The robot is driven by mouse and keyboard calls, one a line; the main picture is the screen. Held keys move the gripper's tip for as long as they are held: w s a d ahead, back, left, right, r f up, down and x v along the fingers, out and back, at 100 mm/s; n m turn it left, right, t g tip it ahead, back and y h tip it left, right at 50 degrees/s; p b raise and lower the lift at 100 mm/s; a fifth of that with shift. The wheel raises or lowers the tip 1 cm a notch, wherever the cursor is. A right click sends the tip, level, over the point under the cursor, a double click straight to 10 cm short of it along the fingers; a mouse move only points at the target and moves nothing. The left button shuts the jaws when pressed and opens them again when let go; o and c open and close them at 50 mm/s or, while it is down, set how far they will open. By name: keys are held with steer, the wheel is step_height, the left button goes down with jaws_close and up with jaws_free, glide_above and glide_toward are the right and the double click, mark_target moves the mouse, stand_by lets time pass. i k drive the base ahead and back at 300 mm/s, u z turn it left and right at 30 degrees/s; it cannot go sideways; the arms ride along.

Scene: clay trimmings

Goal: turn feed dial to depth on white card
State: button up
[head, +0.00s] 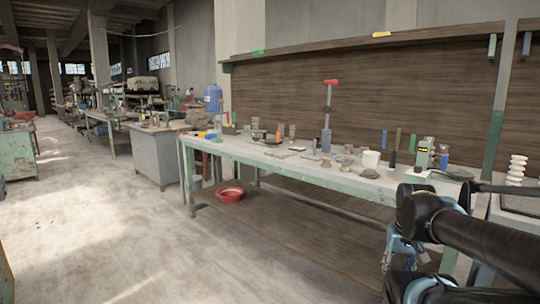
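A long pale green workbench (300,167) runs along the wooden wall with many small items on it. Near its right end stands a small upright green device (424,152) with a yellow mark, above a whitish flat patch (417,176). I cannot make out a feed dial on it, and cannot tell if the patch is a white card. My black arm comes in from the right edge, in front of the bench's right end. What seems to be my gripper (404,256), blue-grey, hangs below the bench top; its fingers are not clear.
A red-handled upright tool (328,115) and a white cup (371,159) stand on the bench. A red basin (230,194) lies under its left part. A grey cabinet (158,155) stands further left. The floor at left is open.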

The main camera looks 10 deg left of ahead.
mark_target(417, 169)
steer(key=u, duration=0.75)
steer(key=k, duration=1.05)
steer(key=u, duration=0.9)
steer(key=i, duration=1)
steer(key=z, duration=0.5)
steer(key=i, duration=1.2)
steer(key=z, duration=0.75)
steer(key=i, duration=0.85)
steer(key=z, duration=0.25)
